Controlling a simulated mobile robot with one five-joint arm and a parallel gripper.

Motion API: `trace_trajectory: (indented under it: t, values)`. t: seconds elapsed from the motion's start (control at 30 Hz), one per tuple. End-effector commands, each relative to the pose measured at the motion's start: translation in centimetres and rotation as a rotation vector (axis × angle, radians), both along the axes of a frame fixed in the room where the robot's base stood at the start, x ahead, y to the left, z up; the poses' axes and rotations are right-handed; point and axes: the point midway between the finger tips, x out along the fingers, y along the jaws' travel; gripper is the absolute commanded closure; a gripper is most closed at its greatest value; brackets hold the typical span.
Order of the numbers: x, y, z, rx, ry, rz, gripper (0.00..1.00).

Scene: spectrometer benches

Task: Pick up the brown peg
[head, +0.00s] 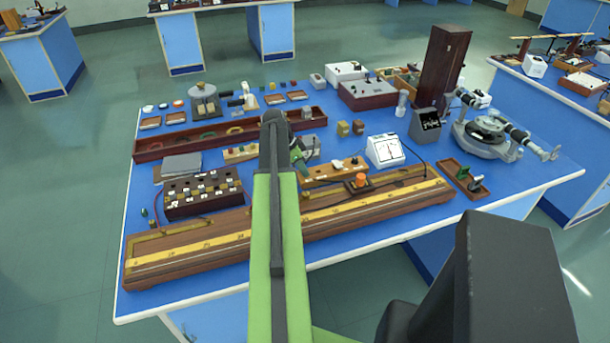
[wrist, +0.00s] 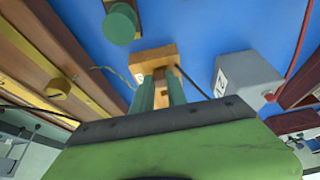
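I cannot clearly single out a brown peg in either view. A small brown block (head: 358,127) stands mid-bench in the head view, beside an olive one (head: 343,129). My gripper (head: 300,160) is low over the middle of the bench, mostly hidden behind my arm. In the wrist view, its two green fingers (wrist: 159,75) are apart and point at an orange-brown wooden block (wrist: 152,57). Brown shows between the fingers. Whether they touch it is unclear. A green round-topped piece (wrist: 120,22) lies beyond, to the upper left.
The long wooden meter bridge (head: 345,207) crosses the bench's front. A dark box with white labels (head: 203,190) stands left, a white meter (head: 385,150) right. A long wooden tray (head: 170,148) lies behind. A grey box (wrist: 243,80) is right of my fingers in the wrist view.

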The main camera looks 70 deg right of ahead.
Motion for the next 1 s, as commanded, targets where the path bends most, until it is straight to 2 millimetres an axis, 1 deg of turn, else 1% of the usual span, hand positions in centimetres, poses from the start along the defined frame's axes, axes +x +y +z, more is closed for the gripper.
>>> trace_trajectory:
  t: [0.03, 0.07, 0.1, 0.43, 0.57, 0.67, 0.87, 1.0]
  values:
    - [0.0, 0.0, 0.0, 0.0, 0.0, 0.0, 0.94]
    - [0.0, 0.0, 0.0, 0.0, 0.0, 0.0, 0.98]
    - [0.0, 0.0, 0.0, 0.0, 0.0, 0.0, 1.0]
    - [0.1, 0.0, 0.0, 0.0, 0.0, 0.001, 1.0]
    - [0.1, 0.0, 0.6, 0.0, 0.0, 0.001, 1.0]
    - [0.1, 0.0, 1.6, 0.0, 0.0, 0.001, 1.0]
    - [0.1, 0.0, 5.0, 0.0, 0.0, 0.001, 1.0]
    - [-2.9, 1.5, 6.6, 0.0, 0.0, -0.001, 1.0]
